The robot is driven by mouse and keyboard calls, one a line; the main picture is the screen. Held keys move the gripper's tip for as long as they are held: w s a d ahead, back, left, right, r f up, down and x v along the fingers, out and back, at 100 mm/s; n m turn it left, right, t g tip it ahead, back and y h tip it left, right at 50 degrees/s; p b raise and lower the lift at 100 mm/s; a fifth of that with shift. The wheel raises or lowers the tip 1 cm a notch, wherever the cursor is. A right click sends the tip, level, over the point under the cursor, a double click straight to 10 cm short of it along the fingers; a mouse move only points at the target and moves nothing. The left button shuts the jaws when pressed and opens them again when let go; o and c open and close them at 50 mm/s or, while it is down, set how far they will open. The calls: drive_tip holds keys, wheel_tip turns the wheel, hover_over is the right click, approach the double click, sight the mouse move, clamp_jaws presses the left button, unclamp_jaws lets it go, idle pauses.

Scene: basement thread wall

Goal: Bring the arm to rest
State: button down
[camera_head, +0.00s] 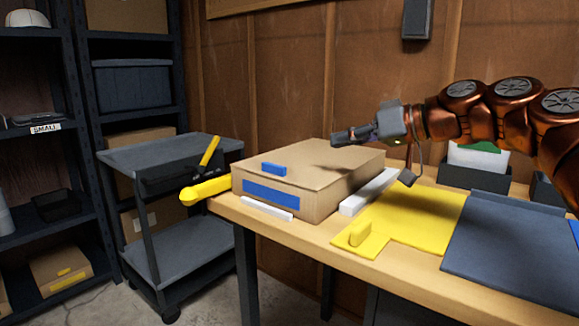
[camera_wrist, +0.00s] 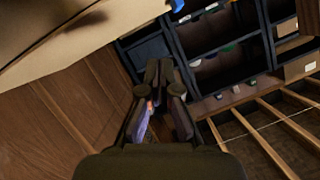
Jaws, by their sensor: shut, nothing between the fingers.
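My gripper (camera_head: 352,135) is at the end of my copper arm, held in the air above the right back part of a closed cardboard box (camera_head: 290,185). It points to the left. Its fingers look closed together, with nothing held. In the wrist view my gripper (camera_wrist: 166,68) also shows shut, and the cardboard box (camera_wrist: 60,35) fills the upper left. A shadow falls on the box top below the gripper, so it appears apart from the box. My arm stretches in from the right edge of the head view.
A grey cart (camera_head: 165,155) stands left. Shelves (camera_wrist: 215,60) lie beyond the gripper.

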drive_tip(key=s+a+r+m+g+h+p, duration=0.15)
drive_tip(key=s+a+p, duration=0.25)
drive_tip(key=s+p, duration=0.4)
drive_tip(key=s+a+r+g+h+p, duration=0.1)
drive_tip(key=s+a+g+h+p, duration=0.25)
drive_tip(key=s+p, duration=0.5)
drive_tip(key=s+d+m+g+h+p, duration=0.1)
drive_tip(key=s+d+h+p, duration=0.1)
drive_tip(key=s+d+p, duration=0.2)
drive_tip(key=s+d+r+m+g+h+p, duration=0.1)
drive_tip(key=s+d+p, duration=0.3)
drive_tip(key=s+p, duration=0.6)
drive_tip(key=s+d+m+g+h+p, duration=0.2)
drive_tip(key=s+d+m+h+p, duration=0.1)
drive_tip(key=s+p, duration=0.4)
drive_tip(key=shift+s+d+r+g+h+p, duration=0.3)
drive_tip(key=shift+d+h+p, duration=0.15)
drive_tip(key=shift+p, duration=0.75)
